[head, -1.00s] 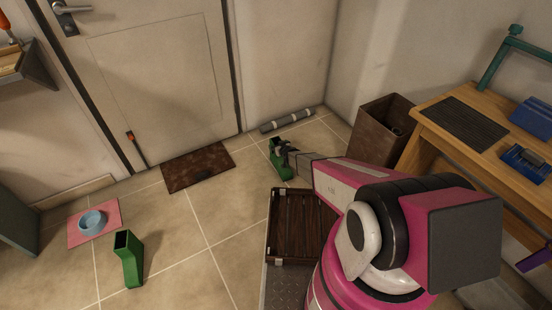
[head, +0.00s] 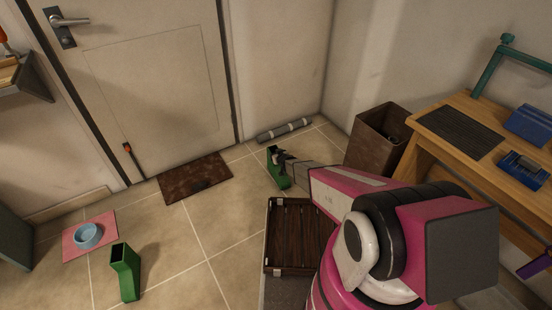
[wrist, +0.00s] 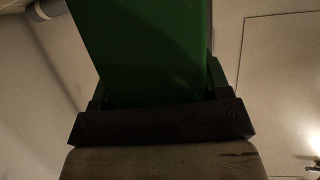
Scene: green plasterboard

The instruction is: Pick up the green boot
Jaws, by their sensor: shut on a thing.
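One green boot (head: 272,172) is beyond the end of my arm, on or just above the tiles near the back wall; I cannot tell whether it touches the floor. My gripper (head: 281,158) is shut on its upper part. In the wrist view the boot (wrist: 145,45) fills the space between the fingers of my gripper (wrist: 160,95), and its far end is out of frame. A second green boot (head: 124,275) stands upright on the tiles at the front left, apart from my gripper.
A brown doormat (head: 190,180) lies before the door. A pink mat (head: 70,248) with a blue bowl (head: 88,236) lies at left. A grey roll (head: 284,130) lies by the wall. A slatted dark crate (head: 292,232), brown bin (head: 378,140) and wooden bench (head: 455,148) are near my arm.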

